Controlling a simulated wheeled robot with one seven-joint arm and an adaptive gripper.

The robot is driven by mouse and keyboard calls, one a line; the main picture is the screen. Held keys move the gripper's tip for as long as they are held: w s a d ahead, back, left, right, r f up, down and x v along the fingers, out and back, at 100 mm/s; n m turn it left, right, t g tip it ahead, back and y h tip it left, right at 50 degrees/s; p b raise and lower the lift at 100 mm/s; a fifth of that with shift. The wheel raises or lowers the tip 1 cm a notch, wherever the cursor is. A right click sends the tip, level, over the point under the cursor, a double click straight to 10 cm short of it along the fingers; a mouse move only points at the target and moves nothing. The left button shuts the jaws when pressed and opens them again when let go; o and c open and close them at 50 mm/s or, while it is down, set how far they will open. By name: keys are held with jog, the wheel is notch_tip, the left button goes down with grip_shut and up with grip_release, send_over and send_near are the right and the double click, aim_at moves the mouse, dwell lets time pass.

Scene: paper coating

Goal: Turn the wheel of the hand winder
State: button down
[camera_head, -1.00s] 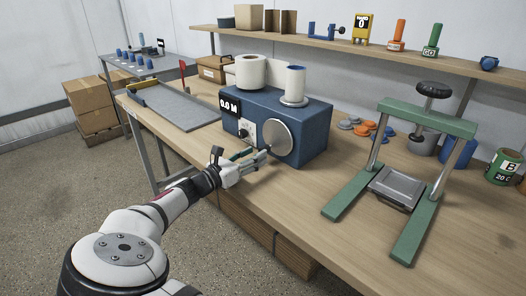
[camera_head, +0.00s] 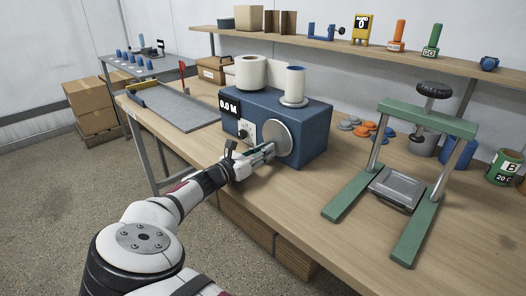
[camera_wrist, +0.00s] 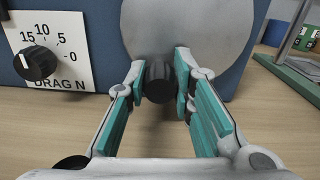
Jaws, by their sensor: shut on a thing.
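The hand winder is a blue box (camera_head: 308,130) on the wooden bench, with a grey metal wheel (camera_head: 277,140) on its front face. In the wrist view the wheel (camera_wrist: 188,28) fills the upper middle, with a dark knob (camera_wrist: 159,82) near its lower edge. My gripper (camera_head: 268,150) is at the wheel's front. In the wrist view its teal-padded fingers (camera_wrist: 159,84) are on either side of the knob and shut on it. A white roll (camera_head: 252,71) and a narrower spool (camera_head: 294,85) sit on top of the box. The display (camera_head: 229,106) reads 0.0 M.
A drag dial (camera_wrist: 36,60) is left of the wheel. A grey tray (camera_head: 177,106) lies on the bench to the left. A green press frame (camera_head: 428,119) stands to the right, with orange and grey discs (camera_head: 364,128) behind. The bench front is clear.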

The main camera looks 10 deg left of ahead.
jog(key=shift+a+m, duration=0.1)
jog(key=shift+m, duration=0.2)
jog(key=shift+w+a+r+m, duration=0.15)
jog(key=shift+r+m, duration=0.05)
jog(key=shift+m, duration=0.4)
jog(key=shift+w+a+r+m, duration=0.1)
jog(key=shift+a+r+m, duration=0.05)
jog(key=shift+m, duration=0.45)
jog(key=shift+w+a+r+m, duration=0.15)
jog(key=shift+r+m, duration=0.1)
jog(key=shift+m, duration=0.55)
jog(key=shift+w+a+r+m, duration=0.1)
jog(key=shift+r+m, duration=0.15)
jog(key=shift+m, duration=0.55)
jog(key=c, duration=1.4)
grip_release()
jog(key=shift+o, duration=0.2)
jog(key=shift+s+a, duration=0.1)
jog(key=v, duration=1.1)
jog(key=shift+s+a, duration=0.25)
jog(key=shift+s, duration=0.05)
